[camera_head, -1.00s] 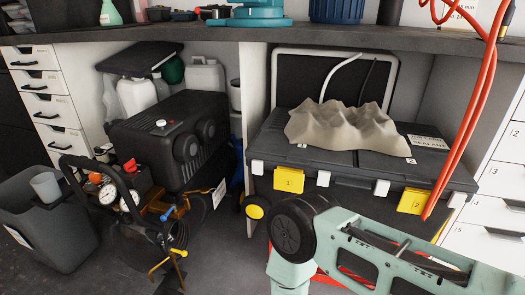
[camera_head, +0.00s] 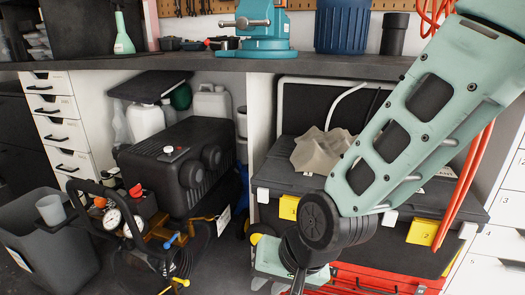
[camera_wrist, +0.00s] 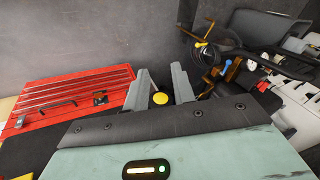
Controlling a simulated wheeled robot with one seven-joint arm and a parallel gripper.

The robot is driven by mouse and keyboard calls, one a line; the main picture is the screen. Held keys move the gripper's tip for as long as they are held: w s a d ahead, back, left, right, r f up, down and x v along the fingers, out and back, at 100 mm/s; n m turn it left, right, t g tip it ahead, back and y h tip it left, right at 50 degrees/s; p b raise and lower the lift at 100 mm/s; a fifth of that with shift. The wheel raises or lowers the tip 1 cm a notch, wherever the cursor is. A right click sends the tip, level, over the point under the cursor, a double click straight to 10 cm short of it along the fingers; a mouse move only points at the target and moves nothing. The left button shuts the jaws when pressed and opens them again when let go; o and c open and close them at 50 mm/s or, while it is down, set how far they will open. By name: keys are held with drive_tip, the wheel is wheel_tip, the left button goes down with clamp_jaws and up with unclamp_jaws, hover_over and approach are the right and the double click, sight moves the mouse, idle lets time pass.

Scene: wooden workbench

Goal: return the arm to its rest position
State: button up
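My arm (camera_head: 418,125) comes down from the upper right in the head view, bent at a dark round joint (camera_head: 322,221) low in the picture. Beyond that joint it continues down toward the bottom edge. My gripper (camera_wrist: 161,80) shows in the wrist view with its two grey fingers apart. Nothing is held between them; a yellow disc (camera_wrist: 160,98) shows in the background through the gap. I cannot make out the fingers clearly in the head view.
A red tool case (camera_head: 370,281) lies low behind my arm and shows in the wrist view (camera_wrist: 75,95). A black case (camera_head: 285,160) with a crumpled grey sheet (camera_head: 318,150), a workbench (camera_head: 200,64), a compressor (camera_head: 175,155), a bin (camera_head: 45,245) and hanging red cables (camera_head: 467,185) surround it.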

drive_tip(key=s+d+r+n+g+h, duration=0.1)
drive_tip(key=s+d+r+n+h, duration=0.1)
drive_tip(key=s+d+r+n, duration=0.3)
drive_tip(key=s+d+r+n+g+h, duration=0.2)
drive_tip(key=s+d+n, duration=0.1)
drive_tip(key=s+d, duration=0.45)
wheel_tip(320, 180, up, 34)
drive_tip(key=p, duration=3.4)
drive_tip(key=shift+w+d, duration=0.2)
drive_tip(key=shift+w, duration=0.25)
drive_tip(key=shift+f, duration=0.1)
